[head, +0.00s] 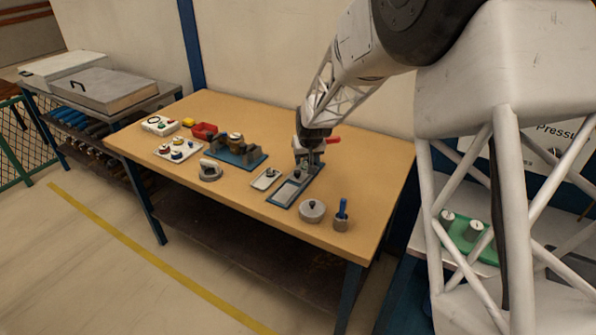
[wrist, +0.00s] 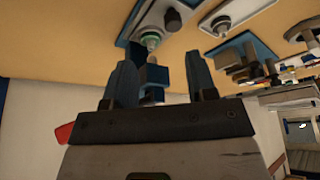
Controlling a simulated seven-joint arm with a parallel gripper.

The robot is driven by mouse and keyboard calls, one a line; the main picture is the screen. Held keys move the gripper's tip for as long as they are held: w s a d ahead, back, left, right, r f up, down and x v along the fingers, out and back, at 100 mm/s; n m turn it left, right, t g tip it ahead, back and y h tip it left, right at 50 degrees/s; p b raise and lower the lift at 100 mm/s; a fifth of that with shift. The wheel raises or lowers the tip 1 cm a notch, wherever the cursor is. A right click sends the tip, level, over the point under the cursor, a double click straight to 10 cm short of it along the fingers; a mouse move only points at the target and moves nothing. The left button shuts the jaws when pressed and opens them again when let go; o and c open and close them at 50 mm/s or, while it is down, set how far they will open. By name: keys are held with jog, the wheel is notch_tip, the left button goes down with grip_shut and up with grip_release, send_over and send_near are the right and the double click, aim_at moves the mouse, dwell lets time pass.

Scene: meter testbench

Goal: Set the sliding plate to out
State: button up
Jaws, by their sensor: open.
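The sliding plate (head: 288,192) is a grey plate in a long blue frame near the right part of the workbench. A small knob stands on it towards its far end. The plate and frame also show at the top of the wrist view (wrist: 151,12), partly cut off. My gripper (head: 309,162) is over the far end of the frame, pointing down, close to the knob. In the wrist view my gripper (wrist: 160,75) has its two blue fingers apart, with a blue block between them in the picture. I cannot tell whether the fingers touch anything.
A small pale plate with a knob (head: 266,179) lies just left of the frame. A round grey lid (head: 312,211) and a blue-handled tool in a cup (head: 341,216) stand to the right. A blue fixture (head: 236,154) and several small parts lie further left.

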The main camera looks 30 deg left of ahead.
aim_at(297, 171)
jog(key=shift+s+a+f, duration=0.1)
jog(key=shift+a+f, duration=0.3)
jog(key=shift+a, duration=0.2)
jog(key=shift+a+f, duration=0.35)
jog(key=shift+a, duration=0.2)
jog(key=shift+x, duration=3.9)
grip_shut()
